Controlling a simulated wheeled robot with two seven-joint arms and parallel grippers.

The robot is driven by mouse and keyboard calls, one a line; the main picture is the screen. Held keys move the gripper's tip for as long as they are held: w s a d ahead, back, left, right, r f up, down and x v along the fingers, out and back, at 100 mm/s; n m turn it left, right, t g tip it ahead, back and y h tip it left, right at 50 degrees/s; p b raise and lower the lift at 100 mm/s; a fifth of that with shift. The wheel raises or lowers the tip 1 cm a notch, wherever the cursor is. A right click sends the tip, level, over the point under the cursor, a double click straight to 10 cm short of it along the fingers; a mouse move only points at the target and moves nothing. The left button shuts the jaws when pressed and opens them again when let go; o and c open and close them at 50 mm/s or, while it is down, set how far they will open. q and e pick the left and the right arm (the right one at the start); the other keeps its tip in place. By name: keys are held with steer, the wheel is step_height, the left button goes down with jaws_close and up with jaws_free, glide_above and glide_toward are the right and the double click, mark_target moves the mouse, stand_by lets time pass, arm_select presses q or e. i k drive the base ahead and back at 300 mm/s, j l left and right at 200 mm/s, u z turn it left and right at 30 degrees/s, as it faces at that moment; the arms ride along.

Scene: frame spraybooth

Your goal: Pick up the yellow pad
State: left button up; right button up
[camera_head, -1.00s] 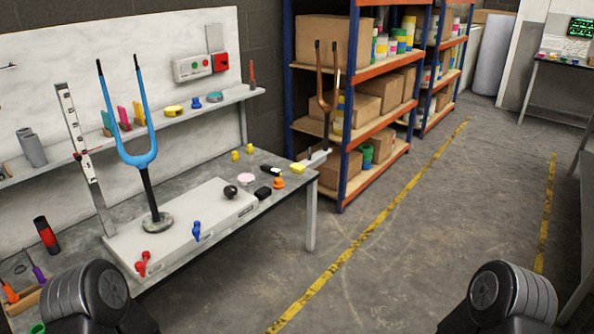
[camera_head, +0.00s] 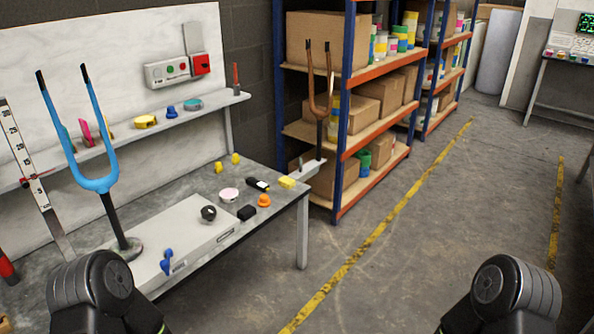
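A small yellow block-like pad (camera_head: 287,183) lies on the grey workbench (camera_head: 262,228), near its right end. A black handheld item (camera_head: 258,184) lies just left of it, and an orange knob-like piece (camera_head: 264,201) is in front of it on the left. Nothing of mine touches the pad. Only dark rounded links of my two arms show at the bottom left and bottom right. Neither gripper is in view.
A black block (camera_head: 246,212) and a dark ball (camera_head: 208,213) lie nearby. The shelving rack (camera_head: 343,125) stands behind the bench's right end. The floor (camera_head: 400,260) right of the bench is clear.

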mark_target(287, 183)
steer(key=i+l, duration=0.2)
steer(key=i, duration=0.45)
steer(key=i+l, duration=0.2)
steer(key=i, duration=0.45)
steer(key=i+l, duration=0.25)
steer(key=i, duration=0.4)
steer(key=i+l+z, duration=0.1)
steer(key=i, duration=0.5)
steer(key=i+l, duration=0.25)
steer(key=i, duration=0.4)
